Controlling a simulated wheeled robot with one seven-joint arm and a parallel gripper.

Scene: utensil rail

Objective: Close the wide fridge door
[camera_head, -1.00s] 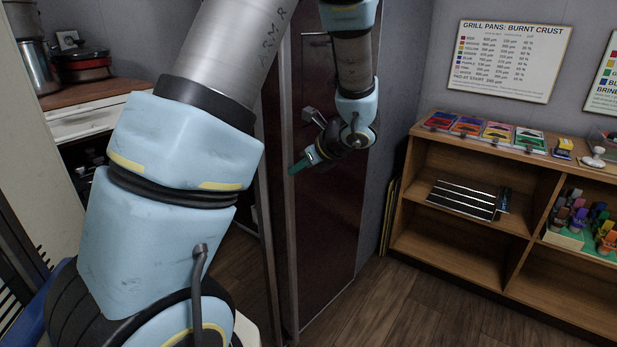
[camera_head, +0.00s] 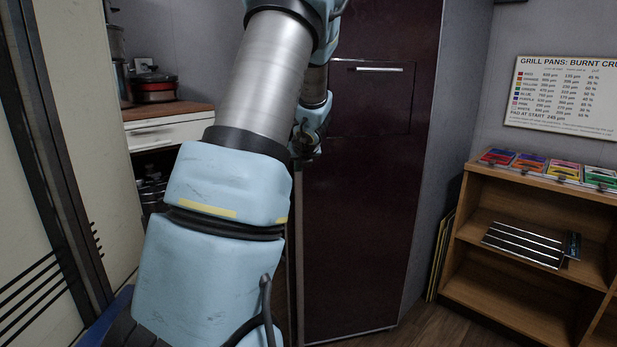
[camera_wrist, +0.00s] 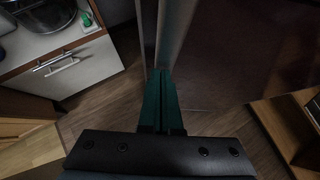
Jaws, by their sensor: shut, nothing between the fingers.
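A tall dark maroon panel (camera_head: 360,200) with a silver bar handle (camera_head: 375,69) stands in the middle of the head view. It looks like the wide fridge door, and how far it stands open is unclear. In the wrist view, the maroon face (camera_wrist: 225,50) lies right of a pale upright edge (camera_wrist: 174,35). My gripper (camera_wrist: 160,76) is shut and empty, its green fingers close to the foot of that edge in the picture; contact cannot be told. In the head view my arm hides most of the gripper by the panel's left edge.
A white drawer cabinet (camera_head: 170,130) with a wooden top and pots (camera_head: 152,88) stands at left. A cream panel (camera_head: 95,130) fills the far left. A wooden shelf (camera_head: 520,205) stands at right. Bare wooden floor (camera_head: 430,325) shows between panel and shelf.

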